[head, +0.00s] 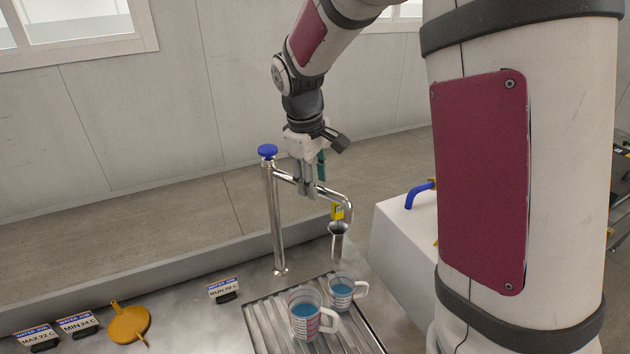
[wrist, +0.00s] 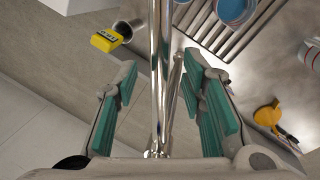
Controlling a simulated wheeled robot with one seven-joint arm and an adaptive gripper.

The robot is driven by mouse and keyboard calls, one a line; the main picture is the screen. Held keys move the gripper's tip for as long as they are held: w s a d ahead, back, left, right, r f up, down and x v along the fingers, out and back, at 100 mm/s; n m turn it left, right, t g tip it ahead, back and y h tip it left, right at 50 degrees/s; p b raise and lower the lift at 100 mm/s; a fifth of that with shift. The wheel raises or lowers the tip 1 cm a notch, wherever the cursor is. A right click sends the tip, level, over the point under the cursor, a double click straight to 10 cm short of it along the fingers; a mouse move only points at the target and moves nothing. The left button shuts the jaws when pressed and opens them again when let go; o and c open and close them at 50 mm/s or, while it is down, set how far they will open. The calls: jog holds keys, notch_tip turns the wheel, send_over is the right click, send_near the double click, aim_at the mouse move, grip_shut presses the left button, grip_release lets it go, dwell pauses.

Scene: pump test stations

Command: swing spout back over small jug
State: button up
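The chrome spout (head: 318,190) reaches right from an upright post (head: 275,225) with a blue knob on top. Its outlet cup (head: 338,236) hangs with a yellow display (head: 337,212) above it. The small jug (head: 341,290), holding blue liquid, stands on the drain grate beside a larger jug (head: 303,312), also with blue liquid. In the wrist view the outlet (wrist: 130,27) sits left of the jugs, off the grate. My gripper (head: 308,190) is at the spout pipe; in the wrist view its teal-padded fingers (wrist: 160,100) stand apart, with the pipe between them and gaps on both sides.
A yellow funnel (head: 129,323) and label signs (head: 77,322) lie on the bench at left; another sign (head: 224,290) stands near the grate (head: 265,325). A white block with a blue pipe (head: 420,194) is right of the spout. A wall runs behind the bench.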

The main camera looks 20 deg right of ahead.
jog(key=shift+d+f, duration=0.1)
jog(key=shift+f, duration=0.45)
grip_shut()
jog(key=s+a+m+g, duration=0.1)
jog(key=a+m, duration=0.5)
jog(key=a, duration=0.1)
jog(key=shift+s+p, duration=0.2)
jog(key=shift+p, duration=0.2)
jog(key=shift+a+r, duration=0.1)
